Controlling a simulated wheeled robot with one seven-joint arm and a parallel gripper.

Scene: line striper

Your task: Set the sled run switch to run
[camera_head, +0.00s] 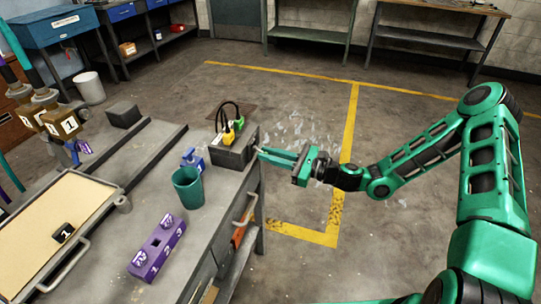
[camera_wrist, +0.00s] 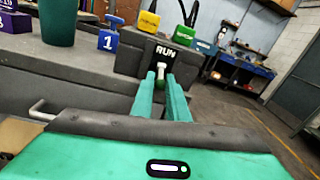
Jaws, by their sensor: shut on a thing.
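The dark switch box (camera_head: 232,153) stands at the bench's right edge in the head view, with a yellow and a green plug and black cables on top. In the wrist view its front face (camera_wrist: 130,62) carries a RUN label (camera_wrist: 166,52). Just below the label a small pale switch lever (camera_wrist: 161,70) shows between my fingertips. My gripper (camera_head: 262,154) reaches in from the right in front of the box. In the wrist view my gripper (camera_wrist: 161,78) is shut on the lever; its fingers hide part of it. I cannot read the lever's position clearly.
A teal cup (camera_head: 188,190), a blue block marked 1 (camera_wrist: 109,40) and a purple holder (camera_head: 158,248) stand on the bench near the box. A tray (camera_head: 62,225) lies at the left. A drawer handle (camera_head: 245,207) juts from the bench front.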

